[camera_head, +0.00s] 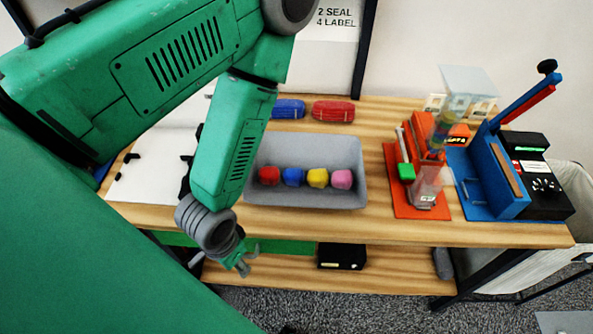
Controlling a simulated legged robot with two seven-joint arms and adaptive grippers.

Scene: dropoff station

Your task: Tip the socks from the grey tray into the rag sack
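The grey tray (305,198) sits on the wooden table, left of its middle. Several rolled socks lie in a row in it: a red one (269,176), a blue one (293,177), a yellow one (317,178) and a pink one (341,179). A whitish cloth sack (567,165), perhaps the rag sack, hangs at the table's right end, partly hidden by the table and machine. My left gripper (249,259) is low in front of the table's front edge, below the tray. Its fingers look apart and empty. My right gripper is out of view.
An orange device (417,205) and a blue-and-black lever machine (500,180) stand on the right of the table. Folded blue (289,109) and red (333,111) cloths lie behind the tray. A black box (341,256) is on the lower shelf (395,272). My arm covers the table's left side.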

